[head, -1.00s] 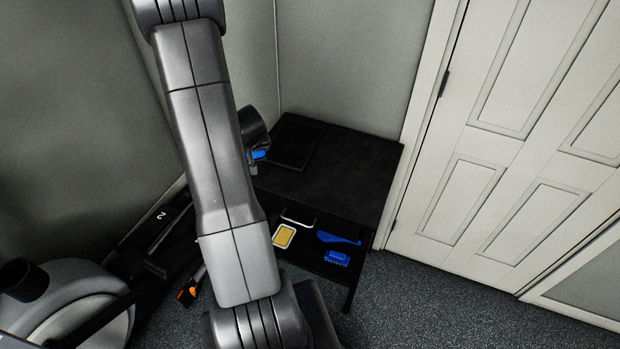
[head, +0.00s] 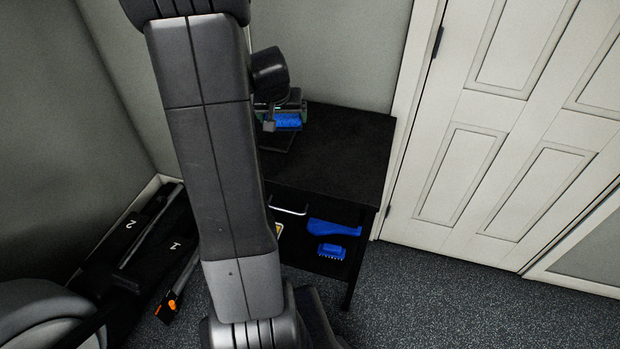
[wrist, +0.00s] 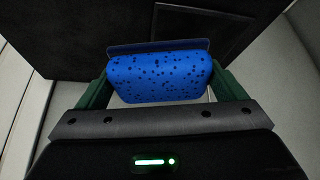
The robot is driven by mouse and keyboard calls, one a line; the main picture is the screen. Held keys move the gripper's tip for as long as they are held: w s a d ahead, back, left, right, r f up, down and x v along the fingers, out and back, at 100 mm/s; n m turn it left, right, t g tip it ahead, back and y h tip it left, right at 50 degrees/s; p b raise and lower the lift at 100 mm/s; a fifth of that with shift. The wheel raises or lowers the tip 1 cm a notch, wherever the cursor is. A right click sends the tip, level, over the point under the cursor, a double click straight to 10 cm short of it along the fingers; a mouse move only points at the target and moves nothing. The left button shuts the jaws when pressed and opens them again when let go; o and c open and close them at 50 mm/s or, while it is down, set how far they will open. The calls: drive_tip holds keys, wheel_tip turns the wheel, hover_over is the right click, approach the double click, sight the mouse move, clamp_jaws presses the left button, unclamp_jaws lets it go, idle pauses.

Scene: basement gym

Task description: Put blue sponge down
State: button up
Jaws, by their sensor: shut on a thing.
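The blue sponge (wrist: 160,78) with dark specks is between the green fingers of my gripper (wrist: 162,88) in the wrist view. The fingers are shut on its two short ends. In the head view the sponge (head: 287,121) is held at my gripper (head: 285,117), in front of the black table top (head: 345,145) in the picture. The sponge's height above the table is hard to tell. My arm hides the left part of the table.
A drawer or shelf below the top holds a blue brush (head: 331,250), a blue handled tool (head: 334,228) and a partly hidden yellow item (head: 280,229). The right part of the table top is clear. A white door (head: 510,130) stands to the right.

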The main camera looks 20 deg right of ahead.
drive_tip(key=s+d+f+m+g+b, duration=0.1)
drive_tip(key=s+d+m+b, duration=0.25)
drive_tip(key=s+b, duration=0.4)
drive_tip(key=b, duration=0.5)
approach(311, 164)
drive_tip(key=x, duration=0.6)
drive_tip(key=shift+a, duration=0.1)
drive_tip(key=shift+f, duration=0.2)
drive_tip(key=o, duration=0.6)
drive_tip(key=shift+r, duration=0.15)
